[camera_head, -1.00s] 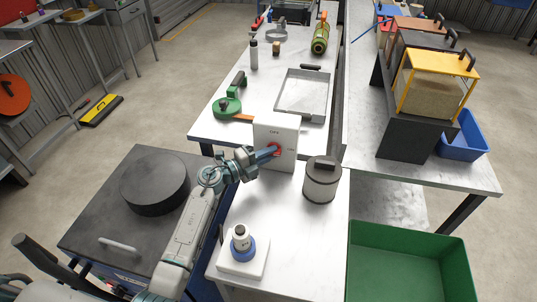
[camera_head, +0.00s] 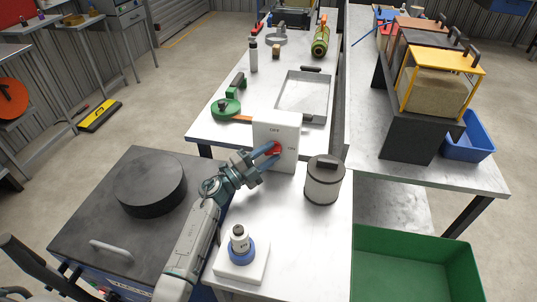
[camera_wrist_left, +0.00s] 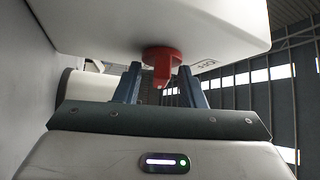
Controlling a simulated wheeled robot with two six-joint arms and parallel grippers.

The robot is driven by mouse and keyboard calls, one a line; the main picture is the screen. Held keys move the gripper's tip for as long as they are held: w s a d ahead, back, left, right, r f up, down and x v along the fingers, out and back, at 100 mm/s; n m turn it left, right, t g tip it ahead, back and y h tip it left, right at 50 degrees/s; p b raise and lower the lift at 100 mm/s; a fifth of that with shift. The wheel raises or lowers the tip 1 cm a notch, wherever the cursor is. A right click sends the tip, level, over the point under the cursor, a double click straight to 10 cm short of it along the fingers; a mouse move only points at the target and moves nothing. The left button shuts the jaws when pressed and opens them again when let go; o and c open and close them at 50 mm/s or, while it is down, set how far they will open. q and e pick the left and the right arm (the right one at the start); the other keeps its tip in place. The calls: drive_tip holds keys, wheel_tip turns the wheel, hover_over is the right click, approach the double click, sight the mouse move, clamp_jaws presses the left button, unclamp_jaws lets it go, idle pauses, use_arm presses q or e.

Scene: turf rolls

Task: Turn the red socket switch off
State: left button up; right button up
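The red socket switch (camera_head: 273,149) is a red knob on the front of an upright white box (camera_head: 288,160). "OFF" is printed above it, and a smaller label sits to its right. My left gripper (camera_head: 270,157) is at the knob, its two blue fingers spread apart. In the left wrist view the red knob (camera_wrist_left: 162,62) sits between the open fingers (camera_wrist_left: 161,72), with a gap visible on each side. The knob's exact turn is hard to tell. My right gripper is not in view.
A grey lidded canister (camera_head: 324,182) stands right of the box. A blue-ringed bottle (camera_head: 240,247) stands on a white block in front. Behind are a metal tray (camera_head: 303,97) and a green tape reel (camera_head: 227,108). A green bin (camera_head: 415,262) is at lower right.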

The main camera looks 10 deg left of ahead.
use_arm(q)
drive_tip(key=b+v, duration=0.3)
drive_tip(key=v, duration=0.7)
drive_tip(key=shift+s+a+b, duration=0.25)
drive_tip(key=shift+s+b, duration=0.05)
